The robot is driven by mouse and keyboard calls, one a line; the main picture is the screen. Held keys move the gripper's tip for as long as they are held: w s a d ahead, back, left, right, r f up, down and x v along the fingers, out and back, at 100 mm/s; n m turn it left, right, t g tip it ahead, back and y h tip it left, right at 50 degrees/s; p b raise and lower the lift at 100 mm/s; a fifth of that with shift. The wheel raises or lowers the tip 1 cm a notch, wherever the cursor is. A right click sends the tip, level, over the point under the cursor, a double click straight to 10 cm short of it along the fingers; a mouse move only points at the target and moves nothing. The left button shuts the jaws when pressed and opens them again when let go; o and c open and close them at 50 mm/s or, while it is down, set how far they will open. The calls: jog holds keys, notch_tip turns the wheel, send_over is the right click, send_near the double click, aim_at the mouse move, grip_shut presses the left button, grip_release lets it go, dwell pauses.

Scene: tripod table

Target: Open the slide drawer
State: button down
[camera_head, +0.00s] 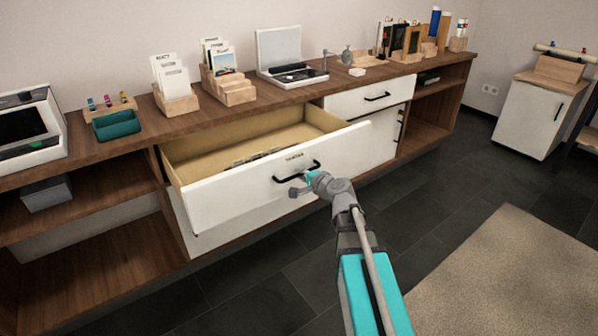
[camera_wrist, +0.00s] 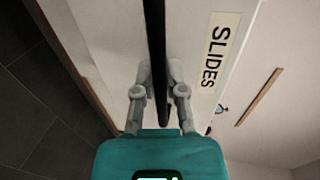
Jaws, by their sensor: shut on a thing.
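The slide drawer (camera_head: 250,190) has a white front and a light wooden inside, and it stands pulled out of the wooden counter. Several items lie inside it, too small to make out. Its label reads "SLIDES" in the wrist view (camera_wrist: 217,52). The black bar handle (camera_head: 284,178) runs along the front and shows upright in the wrist view (camera_wrist: 155,50). My gripper (camera_head: 305,184) is at the handle's right part. In the wrist view its two grey fingers (camera_wrist: 160,85) stand on either side of the bar, shut on it.
The wooden counter (camera_head: 135,142) carries card holders (camera_head: 172,88), a green tray (camera_head: 116,124) and an open white case (camera_head: 285,58). A closed white drawer (camera_head: 370,98) is to the right. Dark floor tiles (camera_head: 265,270) in front are clear, with a beige rug (camera_head: 500,275) at right.

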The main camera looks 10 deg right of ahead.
jog(key=c, duration=0.7)
grip_release()
jog(key=shift+s, duration=0.1)
